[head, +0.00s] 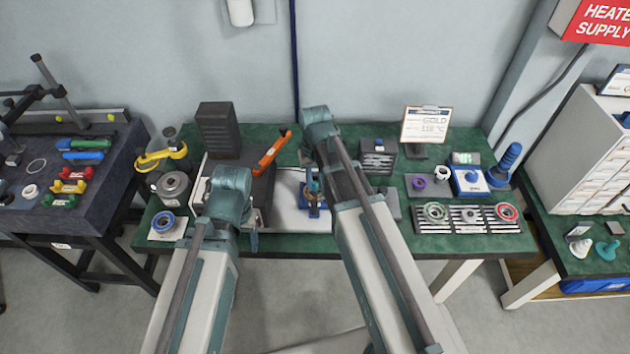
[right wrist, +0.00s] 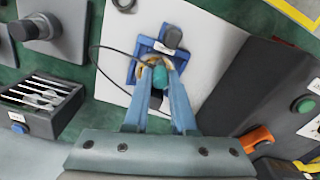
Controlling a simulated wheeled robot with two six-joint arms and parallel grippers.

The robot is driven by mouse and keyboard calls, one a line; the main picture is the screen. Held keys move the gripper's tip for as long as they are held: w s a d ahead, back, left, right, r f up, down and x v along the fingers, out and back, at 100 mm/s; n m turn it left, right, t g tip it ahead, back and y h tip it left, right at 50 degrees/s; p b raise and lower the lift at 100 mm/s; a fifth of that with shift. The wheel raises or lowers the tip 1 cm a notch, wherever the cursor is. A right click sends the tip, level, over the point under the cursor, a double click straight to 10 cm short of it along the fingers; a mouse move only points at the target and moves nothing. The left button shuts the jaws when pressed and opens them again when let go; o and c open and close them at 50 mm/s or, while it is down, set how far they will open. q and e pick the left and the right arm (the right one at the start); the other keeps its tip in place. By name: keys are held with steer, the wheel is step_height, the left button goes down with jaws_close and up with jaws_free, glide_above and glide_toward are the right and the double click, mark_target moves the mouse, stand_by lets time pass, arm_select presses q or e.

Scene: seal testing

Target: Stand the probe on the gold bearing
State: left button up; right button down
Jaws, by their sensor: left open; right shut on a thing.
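A gold ring, seemingly the gold bearing (right wrist: 147,70), shows around and behind the fingertips. It sits at a blue fixture (right wrist: 138,64) with a dark grey block on it. Whether the probe touches the ring cannot be told. In the head view my right gripper (head: 314,192) is over the blue fixture, largely hidden by its arm. My left gripper (head: 254,238) is open and empty near the table's front edge.
A card reading GOLD 110 °C (head: 427,124) stands at the back. A rack (head: 445,226) with green, pale and red-ringed parts lies at right. A dark box (head: 218,130) and an orange-handled tool (head: 271,152) stand left of the fixture. A thin black cable (right wrist: 96,62) loops beside the fixture.

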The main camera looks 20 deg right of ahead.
steer(key=shift+f+b, duration=0.7)
steer(key=shift+b, duration=0.05)
stand_by(0.6)
steer(key=c, duration=0.7)
jaws_free()
steer(key=shift+o, duration=0.2)
step_height(320, 180, up, 7)
steer(key=p, duration=0.7)
steer(key=shift+r, duration=0.1)
steer(key=shift+s+a, duration=0.1)
steer(key=s+a+n+h, duration=0.1)
steer(key=s+a+n, duration=0.3)
steer(key=s+a, duration=0.6)
steer(key=s, duration=0.4)
steer(key=shift+a, duration=0.15)
